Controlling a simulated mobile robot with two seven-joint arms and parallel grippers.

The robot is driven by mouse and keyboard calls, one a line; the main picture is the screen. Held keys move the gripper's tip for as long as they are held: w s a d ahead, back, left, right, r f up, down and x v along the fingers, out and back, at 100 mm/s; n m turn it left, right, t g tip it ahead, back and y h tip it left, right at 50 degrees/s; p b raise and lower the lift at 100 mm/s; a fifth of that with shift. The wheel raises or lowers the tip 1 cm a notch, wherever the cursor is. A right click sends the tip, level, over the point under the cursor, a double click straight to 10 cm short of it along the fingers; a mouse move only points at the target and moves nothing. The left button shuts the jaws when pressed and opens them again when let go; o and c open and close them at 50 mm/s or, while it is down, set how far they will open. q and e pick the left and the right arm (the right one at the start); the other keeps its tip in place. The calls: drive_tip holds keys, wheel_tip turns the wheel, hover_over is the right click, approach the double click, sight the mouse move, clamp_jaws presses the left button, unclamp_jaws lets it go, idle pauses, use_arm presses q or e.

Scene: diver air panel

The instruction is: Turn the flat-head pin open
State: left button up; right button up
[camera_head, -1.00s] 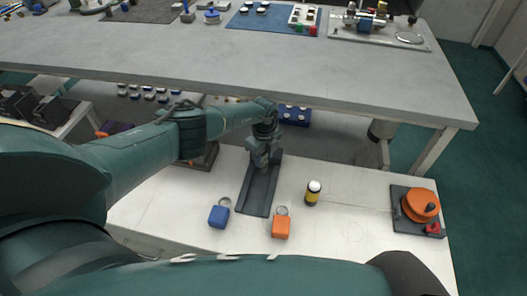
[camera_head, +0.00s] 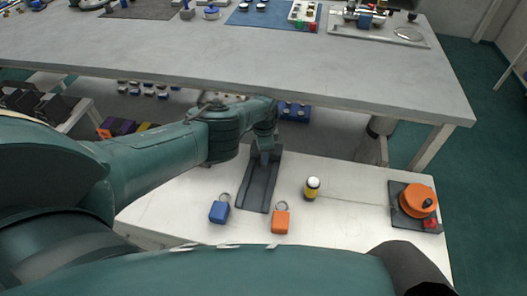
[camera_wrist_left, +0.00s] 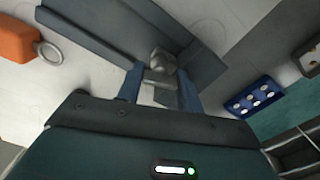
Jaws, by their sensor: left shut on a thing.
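My left gripper (camera_head: 264,156) is over the far end of a dark grey channel-shaped holder (camera_head: 257,195) on the white low table. In the left wrist view, the gripper (camera_wrist_left: 160,88) has its two blue-grey fingers on either side of a small grey metal piece, which looks like the flat-head pin (camera_wrist_left: 161,62). It is shut on this piece, beside the wall of the grey holder (camera_wrist_left: 120,25). In the head view the gripper and arm hide the pin. The pin's exact turn angle cannot be told. My right gripper is not in view.
A blue block with a ring (camera_head: 219,212) and an orange block with a ring (camera_head: 281,221) are near the holder. A yellow-and-black bottle with a white cap (camera_head: 312,188) and an orange reel (camera_head: 417,201) stand to the right. A grey workbench (camera_head: 300,65) edge overhangs behind.

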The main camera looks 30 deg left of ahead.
use_arm(q)
drive_tip(key=n, duration=0.4)
drive_tip(key=shift+s+f+n, duration=0.2)
drive_tip(key=shift+n, duration=0.1)
drive_tip(key=n, duration=0.4)
drive_tip(key=shift+n, duration=0.4)
drive_tip(key=o, duration=0.8)
drive_tip(key=shift+w, duration=0.1)
drive_tip(key=shift+o, duration=0.9)
drive_tip(key=shift+a+r, duration=0.1)
drive_tip(key=shift+r, duration=0.05)
